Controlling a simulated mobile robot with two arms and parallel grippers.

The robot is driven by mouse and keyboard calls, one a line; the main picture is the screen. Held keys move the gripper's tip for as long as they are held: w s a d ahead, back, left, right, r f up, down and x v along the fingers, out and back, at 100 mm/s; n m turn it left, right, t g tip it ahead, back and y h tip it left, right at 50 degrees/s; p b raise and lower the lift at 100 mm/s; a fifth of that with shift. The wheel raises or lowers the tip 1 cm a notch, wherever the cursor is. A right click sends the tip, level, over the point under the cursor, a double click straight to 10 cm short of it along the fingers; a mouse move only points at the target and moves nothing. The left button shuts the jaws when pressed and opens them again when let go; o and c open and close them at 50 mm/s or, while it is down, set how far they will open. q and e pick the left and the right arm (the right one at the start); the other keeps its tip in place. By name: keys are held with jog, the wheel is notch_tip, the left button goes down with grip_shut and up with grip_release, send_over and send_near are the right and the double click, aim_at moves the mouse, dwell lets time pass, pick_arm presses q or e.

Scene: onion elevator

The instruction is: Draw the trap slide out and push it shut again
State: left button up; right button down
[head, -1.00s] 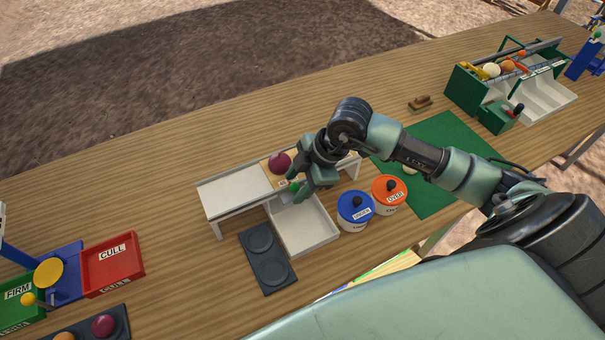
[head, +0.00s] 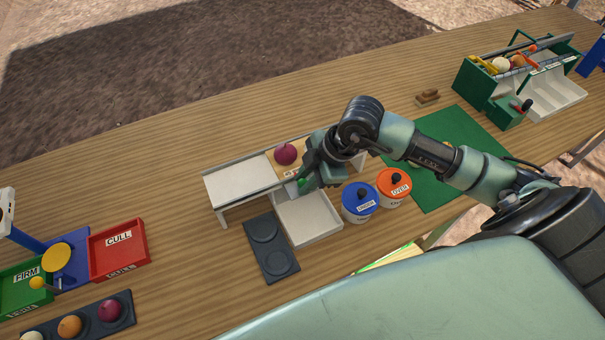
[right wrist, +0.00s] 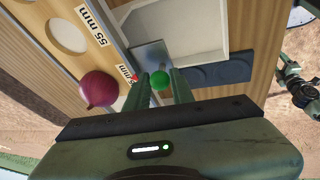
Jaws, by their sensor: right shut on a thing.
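The trap slide shows as a grey metal plate (right wrist: 152,54) in the right wrist view, under the wooden sizing board (right wrist: 104,52). Its green knob (right wrist: 160,80) sits between the fingers of my right gripper (right wrist: 166,84), which is shut on it. In the head view my right gripper (head: 304,184) is at the front edge of the white stand (head: 240,184), partly covering the slide. A purple onion (head: 286,154) rests on the board beside the gripper. A white tray (head: 318,226) lies below in front. My left gripper is out of view.
Blue (head: 358,202) and orange (head: 394,187) lidded pots stand close right of the white tray. A dark two-well plate (head: 271,248) lies to its left. A red CULL tray (head: 118,249) is farther left. The table behind the stand is clear.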

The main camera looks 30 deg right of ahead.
jog(key=s, duration=0.6)
jog(key=shift+s+a+f+p, duration=0.15)
jog(key=shift+s+a+p, duration=0.05)
jog(key=shift+s+p, duration=0.2)
jog(key=shift+s+f, duration=0.1)
jog(key=shift+s, duration=0.05)
dwell(1.7)
